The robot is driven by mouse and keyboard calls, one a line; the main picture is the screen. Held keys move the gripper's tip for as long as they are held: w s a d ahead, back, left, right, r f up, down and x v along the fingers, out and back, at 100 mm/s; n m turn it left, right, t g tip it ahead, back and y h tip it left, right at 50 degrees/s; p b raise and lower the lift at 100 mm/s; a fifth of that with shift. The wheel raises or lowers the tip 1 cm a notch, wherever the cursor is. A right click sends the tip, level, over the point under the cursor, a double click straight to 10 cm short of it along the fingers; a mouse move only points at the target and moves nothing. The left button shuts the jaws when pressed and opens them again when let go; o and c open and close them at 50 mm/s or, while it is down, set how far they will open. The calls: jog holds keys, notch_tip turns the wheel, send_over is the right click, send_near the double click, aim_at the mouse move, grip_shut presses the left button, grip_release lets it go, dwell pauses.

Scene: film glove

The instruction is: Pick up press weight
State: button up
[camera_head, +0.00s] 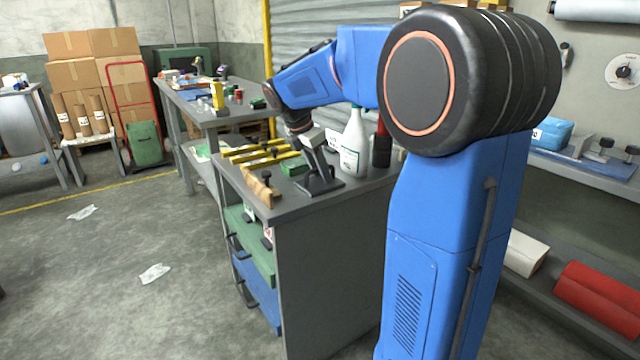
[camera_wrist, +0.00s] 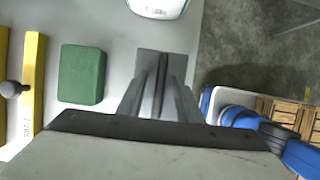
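A dark grey press weight (camera_head: 322,187), a flat plate with an upright ridge, sits on the grey workbench top (camera_head: 345,195). In the wrist view the press weight (camera_wrist: 150,62) lies straight ahead, its ridge between my two fingers. My gripper (camera_head: 312,160) points down at it from above; it also shows in the wrist view (camera_wrist: 159,95). Its fingers stand apart on either side of the ridge, and I see no clear contact. The lower part of the ridge is partly hidden by the gripper.
A green block (camera_wrist: 82,75) and yellow bars (camera_wrist: 33,85) lie left of the weight. A white bottle (camera_head: 355,145) and a dark red-topped container (camera_head: 381,150) stand close behind it to the right. Black clamps stand near the bench's left edge.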

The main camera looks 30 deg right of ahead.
jog(key=shift+c, duration=0.3)
grip_shut()
jog(key=shift+r, duration=0.1)
dwell(1.0)
